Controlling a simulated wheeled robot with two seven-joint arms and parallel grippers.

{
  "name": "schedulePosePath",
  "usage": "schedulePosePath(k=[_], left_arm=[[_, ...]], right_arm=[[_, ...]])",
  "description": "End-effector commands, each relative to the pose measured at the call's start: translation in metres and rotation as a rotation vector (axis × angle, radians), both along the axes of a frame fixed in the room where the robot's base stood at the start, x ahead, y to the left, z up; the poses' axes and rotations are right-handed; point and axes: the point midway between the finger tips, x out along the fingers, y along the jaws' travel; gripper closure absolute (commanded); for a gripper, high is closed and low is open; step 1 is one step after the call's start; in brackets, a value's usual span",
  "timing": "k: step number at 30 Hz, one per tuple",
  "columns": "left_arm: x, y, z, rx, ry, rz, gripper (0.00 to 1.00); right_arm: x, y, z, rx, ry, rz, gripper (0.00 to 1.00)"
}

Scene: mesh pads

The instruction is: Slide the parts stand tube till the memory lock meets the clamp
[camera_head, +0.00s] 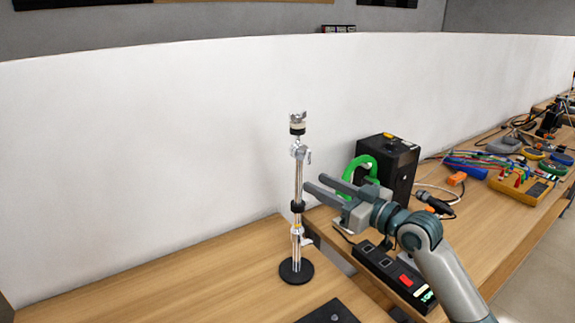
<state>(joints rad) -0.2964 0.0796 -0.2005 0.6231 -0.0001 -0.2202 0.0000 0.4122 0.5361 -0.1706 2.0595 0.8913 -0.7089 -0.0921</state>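The parts stand (298,180) is upright, with a chrome tube on a round black base (296,272). A chrome clamp piece with a side lever (300,152) sits high on it, below a black and cream top piece (297,124). A black collar (297,206) is around the tube at mid-height, and a fitting with a yellowish band (297,229) is lower. I cannot tell which collar is the memory lock. My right gripper (313,184) is open, its fingers pointing left beside the tube, above the black collar; contact is unclear. My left gripper is not in view.
A black box (388,163) with a green coil (358,167) stands behind my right gripper. A power strip (395,275) lies below my arm. A flat black item (328,312) is at the front edge. Tools and cables fill the right bench. The table left of the stand is clear.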

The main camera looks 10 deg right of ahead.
Motion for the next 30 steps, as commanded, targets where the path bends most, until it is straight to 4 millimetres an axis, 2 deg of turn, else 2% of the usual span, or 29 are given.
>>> schedulePosePath(k=[1, 12, 18, 24, 30], left_arm=[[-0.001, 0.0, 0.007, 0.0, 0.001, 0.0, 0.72], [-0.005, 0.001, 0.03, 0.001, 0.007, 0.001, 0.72], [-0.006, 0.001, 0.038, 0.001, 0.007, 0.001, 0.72], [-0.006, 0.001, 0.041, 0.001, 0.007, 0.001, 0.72], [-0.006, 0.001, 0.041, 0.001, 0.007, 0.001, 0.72]], right_arm=[[0.008, 0.006, 0.004, 0.003, 0.001, 0.001, 0.65], [0.064, 0.042, 0.003, 0.001, 0.002, 0.0, 0.65], [0.086, 0.057, 0.002, 0.001, 0.001, 0.0, 0.65], [0.096, 0.064, 0.0, 0.0, 0.0, 0.0, 0.65], [0.098, 0.065, 0.0, -0.001, -0.001, 0.0, 0.65]])
